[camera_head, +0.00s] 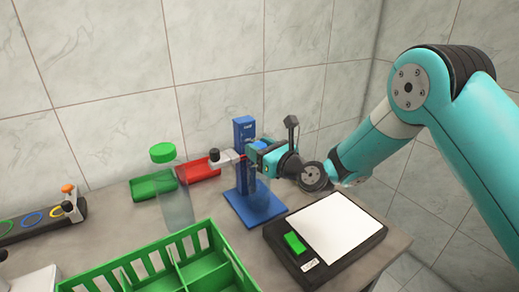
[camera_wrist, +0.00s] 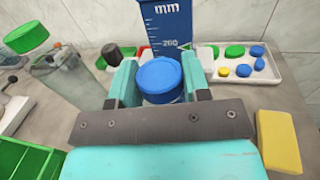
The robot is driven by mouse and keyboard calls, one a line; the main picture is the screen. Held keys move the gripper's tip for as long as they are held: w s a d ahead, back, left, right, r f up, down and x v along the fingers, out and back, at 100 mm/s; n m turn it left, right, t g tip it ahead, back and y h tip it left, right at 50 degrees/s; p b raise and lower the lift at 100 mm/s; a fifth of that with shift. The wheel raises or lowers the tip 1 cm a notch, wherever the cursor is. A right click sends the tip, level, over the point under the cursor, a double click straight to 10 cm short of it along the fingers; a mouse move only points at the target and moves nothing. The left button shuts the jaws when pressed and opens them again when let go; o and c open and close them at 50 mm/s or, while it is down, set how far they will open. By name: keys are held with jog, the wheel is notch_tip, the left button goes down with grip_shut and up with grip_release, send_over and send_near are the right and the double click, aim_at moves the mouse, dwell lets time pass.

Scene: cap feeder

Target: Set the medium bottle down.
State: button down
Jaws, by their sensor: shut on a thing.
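My gripper (camera_head: 254,160) is shut on a clear bottle (camera_head: 259,190) with a blue cap, apparently the medium bottle. In the wrist view my gripper (camera_wrist: 158,80) has one finger on each side of the bottle's blue cap (camera_wrist: 160,75). In the head view the bottle appears upright over the blue base (camera_head: 256,211) of a blue measuring stand (camera_head: 243,135). I cannot tell whether its bottom touches the base. The stand's scale (camera_wrist: 168,22) rises just behind the cap in the wrist view. My gripper hides part of the bottle.
A clear bottle with a green cap (camera_head: 162,152) stands to the left. A yellow block (camera_wrist: 279,141) and white cap tray (camera_wrist: 260,78) show in the wrist view.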

jog(key=c, duration=0.6)
grip_release()
jog(key=shift+f, duration=0.15)
jog(key=shift+r, duration=0.2)
jog(key=b+v, duration=0.5)
jog(key=v, duration=0.6)
jog(key=s+a+r+n+g+y, duration=0.1)
jog(key=s+a+r+n+g, duration=0.1)
jog(key=s+n+g, duration=0.5)
jog(key=s+a+r+n+g, duration=0.1)
jog(key=s+r+n, duration=0.3)
jog(key=n, duration=0.6)
jog(key=s+d+n+g+h, duration=0.1)
jog(key=s+d+n+h, duration=0.2)
jog(key=s+d+n, duration=0.1)
jog(key=s+d+f+n+g+h, duration=0.1)
jog(key=s+d+n+g+h, duration=0.1)
jog(key=s+n, duration=0.5)
jog(key=s+d+f+n+g+h, duration=0.1)
jog(key=s+d+n+h, duration=0.3)
jog(key=s+d+n, duration=0.2)
jog(key=shift+s+d+f+g+h, duration=0.25)
jog(key=shift+s+d+g+h, duration=0.05)
jog(key=shift+s+d+g, duration=0.15)
